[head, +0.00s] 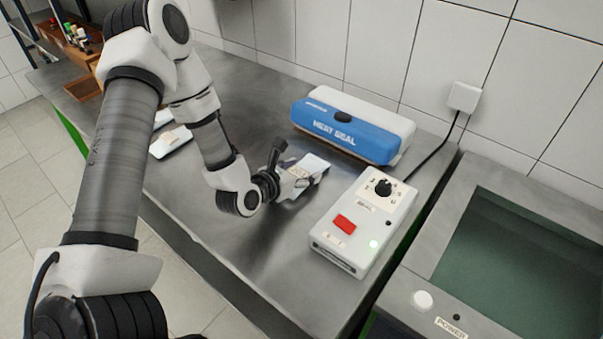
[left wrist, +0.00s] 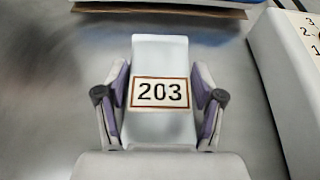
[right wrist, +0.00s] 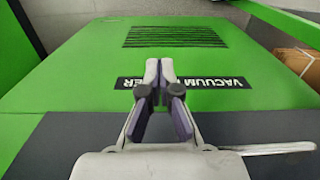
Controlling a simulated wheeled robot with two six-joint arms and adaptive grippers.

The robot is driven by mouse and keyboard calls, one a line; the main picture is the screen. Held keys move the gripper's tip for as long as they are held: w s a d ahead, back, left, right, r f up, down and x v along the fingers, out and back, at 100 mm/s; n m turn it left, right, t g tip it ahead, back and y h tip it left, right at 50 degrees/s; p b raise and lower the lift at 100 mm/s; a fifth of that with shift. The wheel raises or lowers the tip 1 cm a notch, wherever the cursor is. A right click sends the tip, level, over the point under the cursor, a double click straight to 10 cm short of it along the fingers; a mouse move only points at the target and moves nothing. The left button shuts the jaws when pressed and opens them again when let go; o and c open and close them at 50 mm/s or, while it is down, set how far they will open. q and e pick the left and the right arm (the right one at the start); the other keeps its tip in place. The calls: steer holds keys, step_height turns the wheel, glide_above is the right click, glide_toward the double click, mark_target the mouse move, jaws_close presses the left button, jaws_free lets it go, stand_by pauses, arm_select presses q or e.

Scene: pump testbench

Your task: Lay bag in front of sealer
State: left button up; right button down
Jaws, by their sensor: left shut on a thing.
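A pale, flat bag with a label reading 203 sits between the fingers of my left gripper (left wrist: 160,108) in the left wrist view, and the bag (left wrist: 160,55) reaches out past the fingertips. In the head view the bag (head: 312,165) is over the steel bench, in front of the blue and white heat sealer (head: 345,130). I cannot tell whether the bag touches the bench. My left gripper (head: 295,183) is shut on it. My right gripper (right wrist: 159,72) shows only in the right wrist view, empty, with its fingertips close together, facing a green panel.
A white control box (head: 364,222) with a dial and red button stands right of the bag. Pale packets (head: 170,142) lie on the bench (head: 270,270) at left. A tank (head: 520,270) is at right, and a wooden rack (head: 75,50) is at the back left.

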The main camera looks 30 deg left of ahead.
arm_select(q)
steer(key=shift+s+f, duration=0.1)
steer(key=o, duration=1.4)
steer(key=shift+r, duration=0.2)
steer(key=p+v, duration=0.1)
steer(key=v, duration=0.6)
steer(key=shift+s+r, duration=0.2)
steer(key=p+v, duration=0.4)
steer(key=p, duration=0.3)
steer(key=shift+w+d+r, duration=0.1)
steer(key=shift+d, duration=0.05)
steer(key=shift+s, duration=0.4)
